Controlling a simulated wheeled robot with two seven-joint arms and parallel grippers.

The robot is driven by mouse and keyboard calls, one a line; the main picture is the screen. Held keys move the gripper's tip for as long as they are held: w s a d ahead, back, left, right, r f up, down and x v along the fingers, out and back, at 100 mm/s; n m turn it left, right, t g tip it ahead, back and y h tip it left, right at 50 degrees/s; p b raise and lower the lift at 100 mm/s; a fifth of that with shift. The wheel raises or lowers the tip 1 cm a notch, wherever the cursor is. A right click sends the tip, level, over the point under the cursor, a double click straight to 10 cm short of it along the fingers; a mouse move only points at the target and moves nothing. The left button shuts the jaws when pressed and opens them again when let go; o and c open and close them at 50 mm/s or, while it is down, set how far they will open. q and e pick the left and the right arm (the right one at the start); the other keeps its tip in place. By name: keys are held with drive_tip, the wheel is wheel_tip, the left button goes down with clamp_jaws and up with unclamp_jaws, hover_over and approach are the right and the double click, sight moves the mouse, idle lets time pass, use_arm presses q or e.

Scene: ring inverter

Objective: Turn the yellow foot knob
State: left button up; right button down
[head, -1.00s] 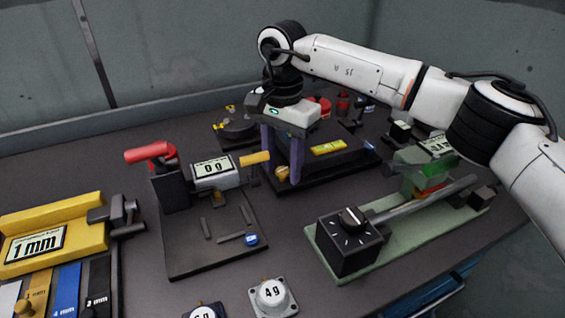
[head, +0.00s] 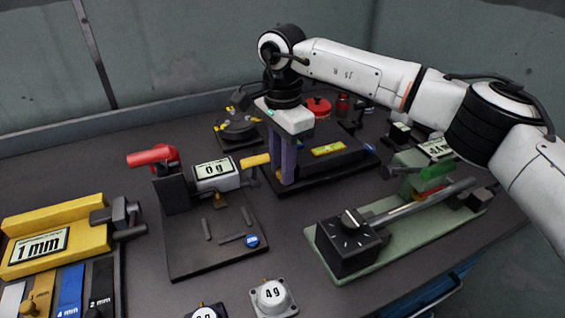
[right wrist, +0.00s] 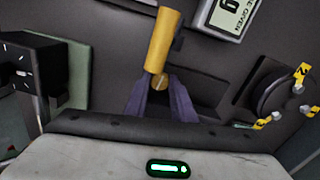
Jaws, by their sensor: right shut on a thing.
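My right gripper (right wrist: 160,90) points down with its purple fingers at the left front corner of a black levelling platform (head: 365,159). It is shut on the yellow foot knob (right wrist: 159,82), a small round brassy knob between the fingertips in the right wrist view. In the head view the fingers (head: 288,178) largely hide the knob. A yellow-green level vial (head: 328,149) lies on top of the platform, right of the fingers. My left gripper is out of view.
A green-based device with a black dial box (head: 347,240) stands at front right. A black round device (head: 238,130) is behind left.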

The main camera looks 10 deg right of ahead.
drive_tip(key=shift+m, duration=2.3)
drive_tip(key=shift+w, duration=0.1)
drive_tip(key=c, duration=1.5)
unclamp_jaws()
drive_tip(key=shift+r, duration=0.15)
wheel_tip(320, 180, up, 10)
drive_tip(key=shift+r, duration=0.1)
